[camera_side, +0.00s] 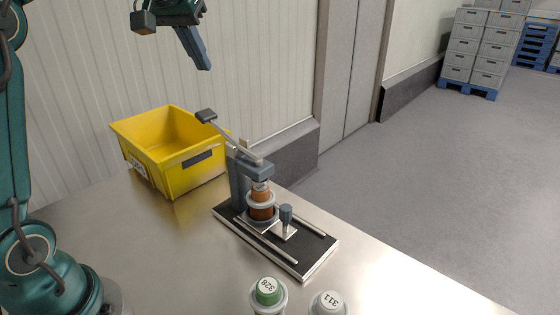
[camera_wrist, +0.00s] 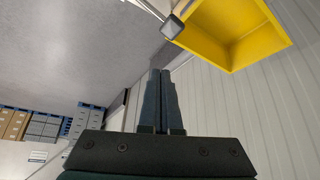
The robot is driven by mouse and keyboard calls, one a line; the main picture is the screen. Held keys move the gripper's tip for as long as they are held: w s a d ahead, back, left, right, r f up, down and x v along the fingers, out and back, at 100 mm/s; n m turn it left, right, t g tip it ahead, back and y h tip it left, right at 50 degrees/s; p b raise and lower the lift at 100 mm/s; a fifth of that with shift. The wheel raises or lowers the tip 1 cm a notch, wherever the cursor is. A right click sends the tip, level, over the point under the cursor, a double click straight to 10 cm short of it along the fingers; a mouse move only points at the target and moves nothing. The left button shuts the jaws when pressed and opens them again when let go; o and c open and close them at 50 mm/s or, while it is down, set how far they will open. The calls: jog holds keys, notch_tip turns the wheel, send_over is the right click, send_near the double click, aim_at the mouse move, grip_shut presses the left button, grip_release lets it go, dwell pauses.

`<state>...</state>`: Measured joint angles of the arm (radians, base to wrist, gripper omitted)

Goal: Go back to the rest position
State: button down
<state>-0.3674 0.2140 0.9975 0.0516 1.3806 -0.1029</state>
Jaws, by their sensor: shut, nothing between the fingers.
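My gripper (camera_side: 205,66) is high in the upper left of the side view, above and behind the yellow bin and well clear of everything on the table. Its fingers are shut together and empty. In the wrist view the closed fingers (camera_wrist: 160,74) show in the middle, with nothing between them.
A yellow bin (camera_side: 165,189) stands at the table's back left. A lever press (camera_side: 240,180) on a black base holds an orange-brown jar (camera_side: 261,211). A green-capped container marked 328 (camera_side: 268,291) and a white-capped one marked 311 (camera_side: 328,303) stand at the front. A ribbed wall runs behind.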

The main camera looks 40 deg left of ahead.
jog(key=s+d+f+m+h, duration=0.2)
jog(key=s+d+m, duration=0.1)
jog(key=s+d, duration=0.7)
jog(key=s+d+f+m+h, duration=0.1)
jog(key=s+d+f, duration=0.3)
jog(key=s+f, duration=0.4)
notch_tip(320, 180, down, 4)
jog(key=shift+s+m, duration=0.25)
jog(key=shift+m, duration=0.45)
